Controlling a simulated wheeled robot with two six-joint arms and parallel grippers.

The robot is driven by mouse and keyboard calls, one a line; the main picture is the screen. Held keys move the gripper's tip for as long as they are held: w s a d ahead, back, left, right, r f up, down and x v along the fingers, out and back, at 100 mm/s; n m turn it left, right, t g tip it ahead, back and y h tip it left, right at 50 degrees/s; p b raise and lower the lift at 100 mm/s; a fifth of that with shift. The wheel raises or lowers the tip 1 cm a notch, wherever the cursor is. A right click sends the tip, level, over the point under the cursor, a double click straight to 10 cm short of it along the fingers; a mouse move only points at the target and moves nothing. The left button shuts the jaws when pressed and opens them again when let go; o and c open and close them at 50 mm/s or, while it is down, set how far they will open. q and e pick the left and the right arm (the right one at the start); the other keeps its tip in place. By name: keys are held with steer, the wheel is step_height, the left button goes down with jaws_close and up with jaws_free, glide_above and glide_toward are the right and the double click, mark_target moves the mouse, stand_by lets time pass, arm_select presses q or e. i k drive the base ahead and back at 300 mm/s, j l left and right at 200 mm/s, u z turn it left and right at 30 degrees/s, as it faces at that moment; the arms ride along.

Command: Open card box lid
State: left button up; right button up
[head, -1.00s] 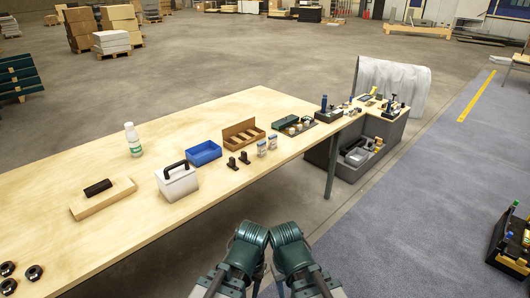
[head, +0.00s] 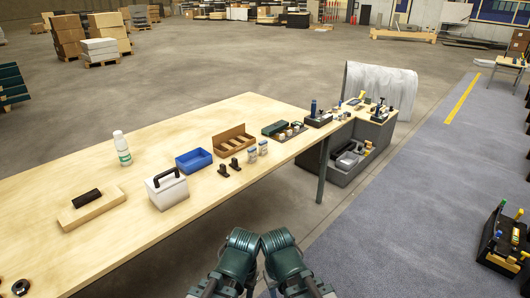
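A brown card box (head: 233,150) stands on the wooden table, near its right-hand edge, in the head view. Its far side rises above the near side. Its inside shows from above, with pale pieces or dividers in it. I cannot tell which flap is the lid. Only green and grey links of my two arms show at the bottom middle, well short of the box and off the table. The fingers of neither gripper can be seen.
The table (head: 140,225) also bears a blue tray (head: 194,160), a white box with a black handle (head: 166,189), a white bottle (head: 122,148), small black stands (head: 229,168) and jars. A dark workbench (head: 345,165) adjoins its far right end.

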mark_target(163, 181)
steer(key=i+j+z, duration=0.1)
steer(key=j, duration=0.35)
steer(key=i+j, duration=0.15)
steer(key=j, duration=0.35)
steer(key=i+j+z, duration=0.15)
steer(key=j, duration=0.35)
